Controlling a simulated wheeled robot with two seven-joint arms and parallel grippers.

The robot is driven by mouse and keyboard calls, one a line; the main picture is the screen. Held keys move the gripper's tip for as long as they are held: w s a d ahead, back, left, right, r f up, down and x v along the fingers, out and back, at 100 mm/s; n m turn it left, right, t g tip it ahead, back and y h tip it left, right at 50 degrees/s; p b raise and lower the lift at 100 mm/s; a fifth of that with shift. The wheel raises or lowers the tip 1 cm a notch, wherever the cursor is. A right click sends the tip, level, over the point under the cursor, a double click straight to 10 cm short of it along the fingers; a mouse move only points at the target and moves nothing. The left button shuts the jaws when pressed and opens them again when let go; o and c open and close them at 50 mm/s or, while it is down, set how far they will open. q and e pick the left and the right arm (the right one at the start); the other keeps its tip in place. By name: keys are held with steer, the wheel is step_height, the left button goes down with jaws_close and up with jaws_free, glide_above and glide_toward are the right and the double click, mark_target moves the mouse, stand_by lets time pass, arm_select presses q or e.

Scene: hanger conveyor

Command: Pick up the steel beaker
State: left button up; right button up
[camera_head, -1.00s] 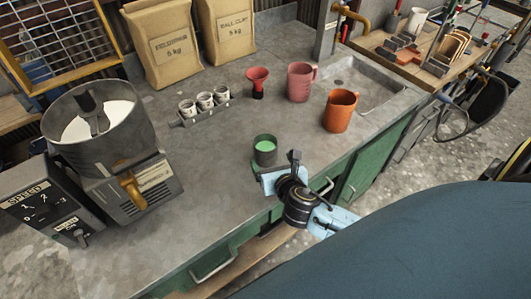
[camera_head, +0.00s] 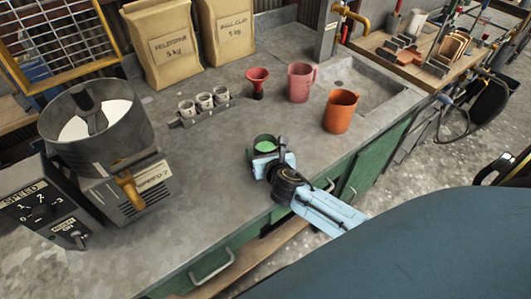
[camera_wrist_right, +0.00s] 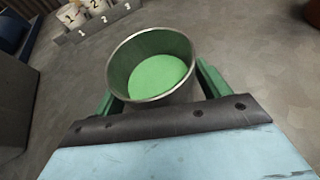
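The steel beaker (camera_head: 264,143) holds green liquid and stands upright on the grey worktop near its front edge. In the right wrist view the beaker (camera_wrist_right: 150,62) fills the middle, with its rim open toward the camera. My right gripper (camera_head: 266,160) is at the beaker's near side. In the right wrist view its green fingers (camera_wrist_right: 160,88) are apart, one on each side of the beaker. Whether they touch its wall cannot be told, as the gripper's body hides the beaker's lower part. My left gripper is not in view.
Behind stand a rack of small cups (camera_head: 203,105), a red funnel-like cup (camera_head: 257,82), a pink mug (camera_head: 300,82) and an orange mug (camera_head: 340,112). A mixer (camera_head: 110,150) is at left, a sink (camera_head: 365,85) at right. The worktop left of the beaker is clear.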

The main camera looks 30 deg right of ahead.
steer(key=c, duration=0.9)
